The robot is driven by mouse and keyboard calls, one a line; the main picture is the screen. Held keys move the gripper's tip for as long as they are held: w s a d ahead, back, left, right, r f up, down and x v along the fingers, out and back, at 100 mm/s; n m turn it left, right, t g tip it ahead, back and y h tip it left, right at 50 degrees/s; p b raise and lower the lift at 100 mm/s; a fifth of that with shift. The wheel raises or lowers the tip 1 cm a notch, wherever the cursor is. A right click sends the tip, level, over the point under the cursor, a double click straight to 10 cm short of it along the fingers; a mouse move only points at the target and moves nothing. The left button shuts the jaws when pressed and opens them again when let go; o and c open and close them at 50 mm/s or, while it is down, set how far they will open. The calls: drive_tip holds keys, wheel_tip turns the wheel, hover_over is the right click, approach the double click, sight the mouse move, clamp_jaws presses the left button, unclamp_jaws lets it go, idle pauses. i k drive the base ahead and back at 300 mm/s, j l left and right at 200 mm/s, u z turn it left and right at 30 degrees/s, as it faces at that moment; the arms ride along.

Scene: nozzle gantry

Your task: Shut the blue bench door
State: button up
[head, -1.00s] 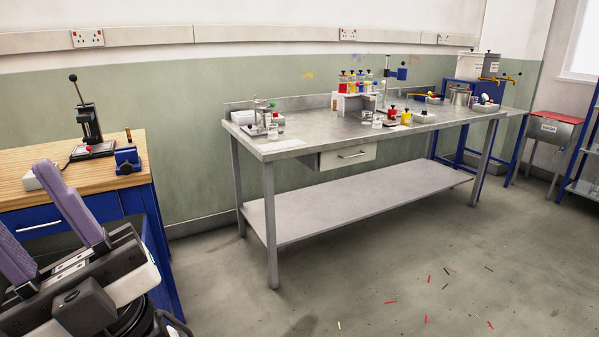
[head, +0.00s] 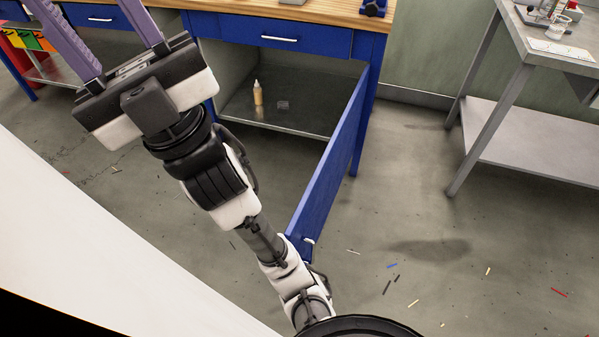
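The blue bench door (head: 333,160) stands wide open in the head view, swung out from the right side of the blue workbench (head: 225,25) towards me. A small pale knob (head: 309,241) sits near its free end. My gripper (head: 90,10) is at the upper left, with its two purple fingers apart and nothing seen between them. The fingertips reach the top edge of the picture. The gripper is well left of the door and not touching it. My arm's lower links pass in front of the door's near lower end and hide part of it.
A grey metal table (head: 510,100) stands at the right. Coloured scraps litter the floor (head: 430,240), which is otherwise clear right of the door.

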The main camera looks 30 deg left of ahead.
sight(304, 230)
drive_tip(key=i+l+u, duration=0.2)
drive_tip(key=u, duration=0.25)
drive_tip(key=i+l+u, duration=0.1)
drive_tip(key=l+u, duration=0.35)
drive_tip(key=k+l+u, duration=0.25)
drive_tip(key=l+u, duration=0.15)
drive_tip(key=k+l+u, duration=0.35)
drive_tip(key=i, duration=0.05)
